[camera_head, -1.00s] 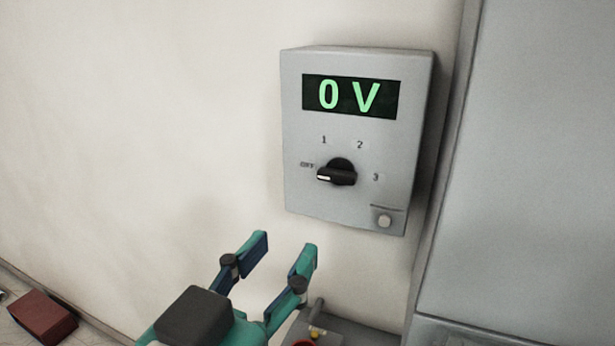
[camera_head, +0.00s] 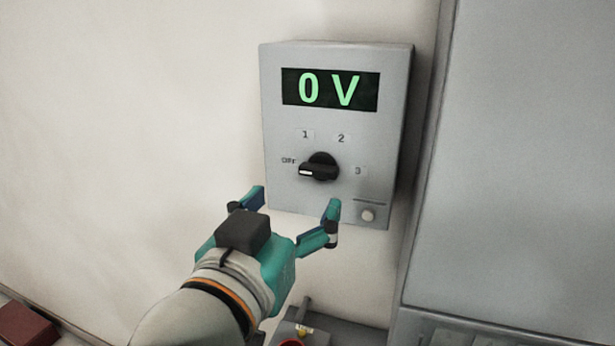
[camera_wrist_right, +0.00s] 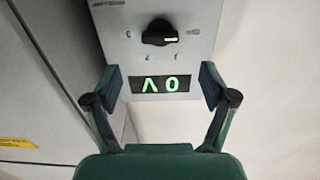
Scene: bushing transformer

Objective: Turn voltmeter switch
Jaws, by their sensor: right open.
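The voltmeter (camera_head: 391,120) is a grey box on the pale wall, its green display (camera_head: 330,90) reading 0 V. Its black rotary switch (camera_head: 319,168) points left to the OFF mark, with marks 1, 2 and 3 around it. My right gripper (camera_head: 296,199) is open and empty, just below and in front of the switch, with its fingers apart. In the right wrist view the voltmeter appears upside down, with the switch (camera_wrist_right: 160,33) beyond the open fingers (camera_wrist_right: 160,88) and apart from them. My left gripper is not in view.
A large grey cabinet (camera_head: 520,160) stands close on the right. A grey box (camera_head: 318,335) is below, and a dark red block (camera_head: 25,325) lies at lower left. The wall at left is clear.

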